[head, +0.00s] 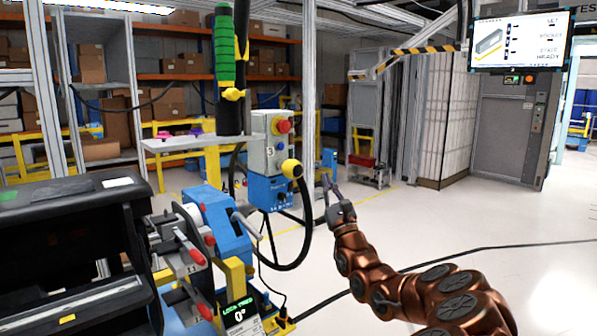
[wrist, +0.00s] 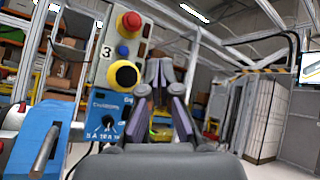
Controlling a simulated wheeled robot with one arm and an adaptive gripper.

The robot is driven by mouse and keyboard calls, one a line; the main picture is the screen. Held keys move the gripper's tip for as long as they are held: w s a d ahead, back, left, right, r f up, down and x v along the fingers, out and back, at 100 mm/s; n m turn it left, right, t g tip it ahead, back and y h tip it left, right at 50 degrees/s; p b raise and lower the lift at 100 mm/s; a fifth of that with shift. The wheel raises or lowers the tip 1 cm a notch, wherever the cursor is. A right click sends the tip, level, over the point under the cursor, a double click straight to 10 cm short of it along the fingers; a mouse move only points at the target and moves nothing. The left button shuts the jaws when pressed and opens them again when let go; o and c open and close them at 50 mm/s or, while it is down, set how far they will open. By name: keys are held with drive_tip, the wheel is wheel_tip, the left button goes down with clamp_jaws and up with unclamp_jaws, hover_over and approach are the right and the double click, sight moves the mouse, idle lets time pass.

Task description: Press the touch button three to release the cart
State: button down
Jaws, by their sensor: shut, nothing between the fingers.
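A grey control box (head: 256,154) marked 3 is mounted on a post left of centre in the head view. It carries a red knob on a yellow collar (head: 283,126), a small blue button (wrist: 122,50) and a round yellow button with a dark centre (wrist: 123,75). The yellow button also shows in the head view (head: 292,168). My gripper (head: 327,182) is shut and empty, in the air to the right of the box. In the wrist view, its fingers (wrist: 159,72) are right of the yellow button, apparently apart from it. I cannot tell which part is the cart.
A blue unit (head: 270,190) with a hanging black cable sits below the box. A black dashboard module (head: 75,245) and its fixture with a small display (head: 240,313) fill the lower left. A monitor (head: 519,40) hangs upper right. The floor at right is largely clear.

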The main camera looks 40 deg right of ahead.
sight(299, 165)
drive_tip(key=w+p, duration=0.4)
drive_tip(key=w, duration=0.4)
drive_tip(key=shift+w+p, duration=0.15)
drive_tip(key=shift+p, duration=0.15)
drive_tip(key=shift+w, duration=0.1)
idle(1.2)
drive_tip(key=shift+w, duration=0.3)
drive_tip(key=shift+w+p, duration=0.4)
drive_tip(key=shift+w, duration=0.05)
idle(0.9)
idle(0.4)
drive_tip(key=shift+s+b, duration=0.5)
drive_tip(key=shift+s, duration=0.35)
